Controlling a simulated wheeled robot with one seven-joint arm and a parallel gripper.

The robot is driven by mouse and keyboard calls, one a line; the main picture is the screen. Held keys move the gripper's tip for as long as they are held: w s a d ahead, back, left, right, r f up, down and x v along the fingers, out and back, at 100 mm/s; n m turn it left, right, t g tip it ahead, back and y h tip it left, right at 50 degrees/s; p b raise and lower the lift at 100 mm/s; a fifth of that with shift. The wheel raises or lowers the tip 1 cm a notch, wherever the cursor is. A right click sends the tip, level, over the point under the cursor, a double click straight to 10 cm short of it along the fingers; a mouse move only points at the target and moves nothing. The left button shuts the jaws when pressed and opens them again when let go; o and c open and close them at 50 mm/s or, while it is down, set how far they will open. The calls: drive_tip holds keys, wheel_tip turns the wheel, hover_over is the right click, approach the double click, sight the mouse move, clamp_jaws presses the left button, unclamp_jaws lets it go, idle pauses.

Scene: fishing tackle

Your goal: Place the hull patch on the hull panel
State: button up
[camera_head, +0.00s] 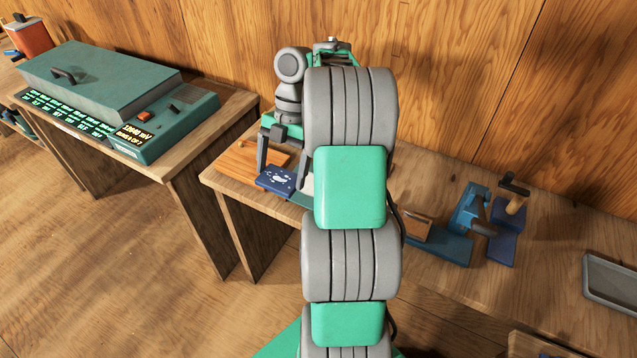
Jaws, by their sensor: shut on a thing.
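My gripper (281,178) points down over the left end of the workbench, its two dark fingers spread to either side of a dark blue flat piece with white marks, which I take as the hull patch (273,181). The gripper is shut on this piece. An orange-brown wooden board (236,160), perhaps the hull panel, lies on the bench just behind and left of the patch. The patch overlaps its near edge in the picture. I cannot tell whether they touch. My arm hides much of the bench to the right of the gripper.
A blue clamp-like tool (471,208) and a blue stand with a wooden handle (507,225) are right of my arm. A grey tray (612,280) lies at far right. A teal machine (150,125) stands on a separate left table. A wooden wall is behind.

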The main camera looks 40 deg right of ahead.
drive_tip(key=d+f, duration=0.3)
drive_tip(key=d, duration=0.1)
drive_tip(key=d+f, duration=0.3)
drive_tip(key=d, duration=0.1)
drive_tip(key=w+d+f, duration=0.1)
drive_tip(key=d+f, duration=0.2)
drive_tip(key=d, duration=0.2)
drive_tip(key=shift+w+f, duration=0.1)
drive_tip(key=shift+f, duration=0.2)
drive_tip(key=shift+d+f+b, duration=0.15)
drive_tip(key=shift+f+b, duration=0.35)
drive_tip(key=shift+f, duration=1.1)
drive_tip(key=shift+f, duration=0.1)
drive_tip(key=o, duration=1.4)
